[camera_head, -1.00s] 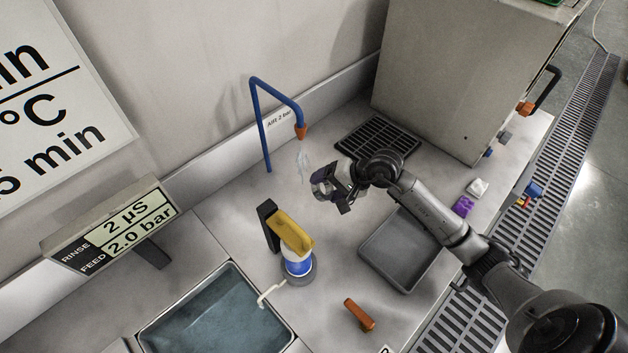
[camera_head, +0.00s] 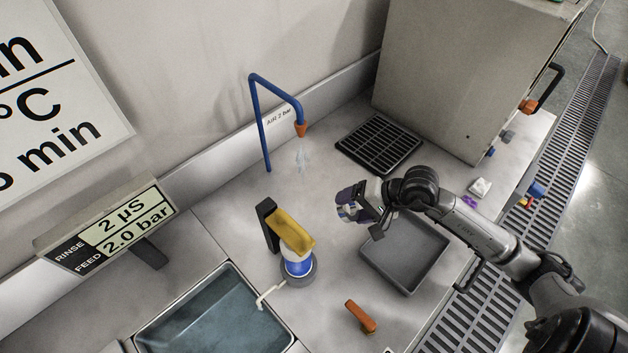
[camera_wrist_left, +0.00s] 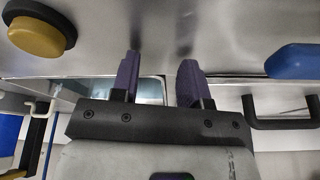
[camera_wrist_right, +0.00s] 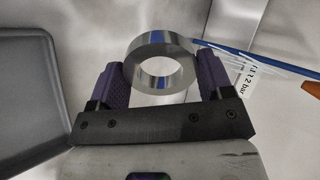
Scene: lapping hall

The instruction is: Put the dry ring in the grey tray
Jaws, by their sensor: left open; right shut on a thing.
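A shiny metal ring (camera_wrist_right: 158,46) is held between the purple fingers of my right gripper (camera_wrist_right: 162,64) in the right wrist view; its surface looks bright and shows no visible drops. In the head view my right gripper (camera_head: 349,205) is above the bench, just left of the upper-left corner of the grey tray (camera_head: 408,252). The ring is small and hard to make out there. The tray looks empty and also shows at the left of the right wrist view (camera_wrist_right: 28,95). My left gripper (camera_wrist_left: 160,66) shows only in its own wrist view, open and empty.
A blue air pipe (camera_head: 258,120) with an orange nozzle (camera_head: 301,130) stands behind. A black grate (camera_head: 378,144) and a big grey cabinet (camera_head: 445,75) are at the back right.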

